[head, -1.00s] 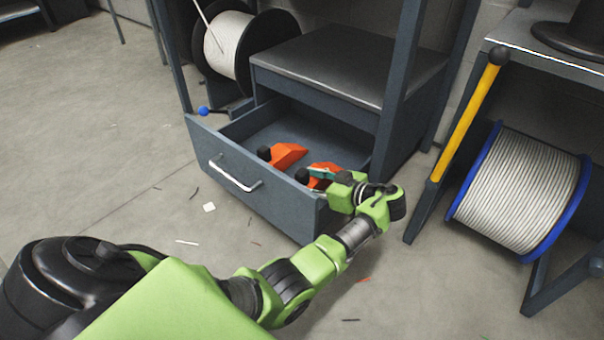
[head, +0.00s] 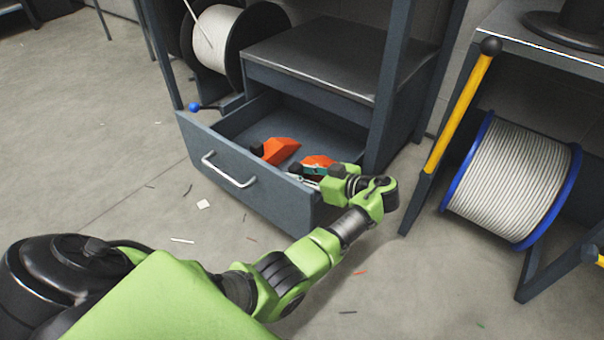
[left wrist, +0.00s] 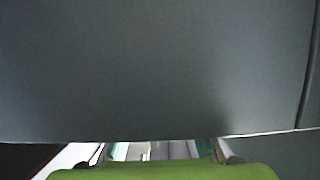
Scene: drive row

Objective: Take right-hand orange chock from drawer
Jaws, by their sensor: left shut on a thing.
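Two orange chocks with black knobs lie in the open grey drawer (head: 262,203). The left-hand chock (head: 281,149) rests alone on the drawer floor. The right-hand chock (head: 318,161) is near the drawer's right end, partly covered by my left gripper (head: 308,176). That gripper reaches in over the right end of the drawer and is shut on the right-hand chock. In the left wrist view, the fingers (left wrist: 163,151) show at the bottom edge. The chock cannot be made out there. My right gripper is not in view.
A plain dark grey surface (left wrist: 160,70) fills most of the left wrist view. The cabinet top (head: 338,58) overhangs the drawer's back, and a cabinet post (head: 392,90) stands close to my wrist. A blue-rimmed cable reel (head: 512,180) is at right. Floor in front is mostly clear.

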